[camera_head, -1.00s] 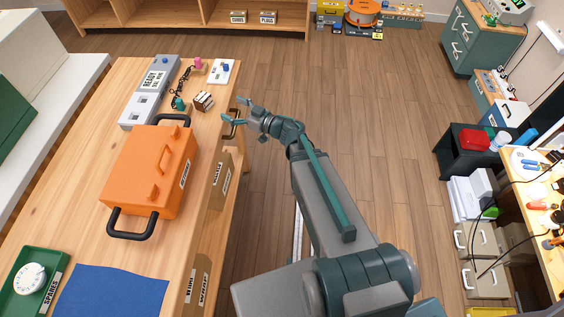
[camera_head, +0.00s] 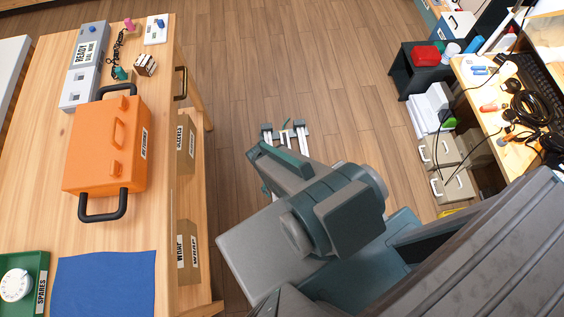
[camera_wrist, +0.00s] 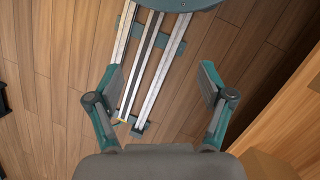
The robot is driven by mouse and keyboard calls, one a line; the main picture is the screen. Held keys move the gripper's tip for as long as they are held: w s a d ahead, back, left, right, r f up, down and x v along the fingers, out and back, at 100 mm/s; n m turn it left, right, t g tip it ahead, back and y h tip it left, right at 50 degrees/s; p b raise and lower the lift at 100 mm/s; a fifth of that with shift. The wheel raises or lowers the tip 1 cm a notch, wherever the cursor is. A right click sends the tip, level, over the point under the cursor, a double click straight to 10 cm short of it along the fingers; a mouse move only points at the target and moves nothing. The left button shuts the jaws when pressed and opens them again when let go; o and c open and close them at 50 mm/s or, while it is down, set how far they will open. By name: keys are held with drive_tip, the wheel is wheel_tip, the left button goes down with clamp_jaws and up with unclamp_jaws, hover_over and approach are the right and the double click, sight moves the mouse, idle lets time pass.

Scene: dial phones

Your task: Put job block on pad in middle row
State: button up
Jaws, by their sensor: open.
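A small brown block with white stripes (camera_head: 145,65) sits on the wooden table's far right part in the head view; it may be the job block, but no label is readable. A grey panel (camera_head: 88,45) marked READY stands left of it, with light square spots on its near part; I cannot tell which is the middle-row pad. My gripper (camera_wrist: 160,85) is open and empty in the wrist view, pointing at the floor and rail.
An orange case (camera_head: 105,150) with black handles fills the table's middle. A blue cloth (camera_head: 105,283) and a green tray (camera_head: 38,262) with a white dial lie nearer. A small white card (camera_head: 156,30) lies behind the block. A drawer handle (camera_head: 181,84) juts from the table's right side.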

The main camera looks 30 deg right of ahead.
drive_tip(key=shift+o, duration=0.5)
drive_tip(key=s+a+r+g+y, duration=0.1)
drive_tip(key=s+a+g, duration=0.1)
drive_tip(key=s, duration=0.6)
drive_tip(key=shift+a+r+g, duration=0.15)
drive_tip(key=shift+a+g, duration=0.25)
drive_tip(key=shift+g, duration=0.2)
drive_tip(key=shift+w, duration=0.1)
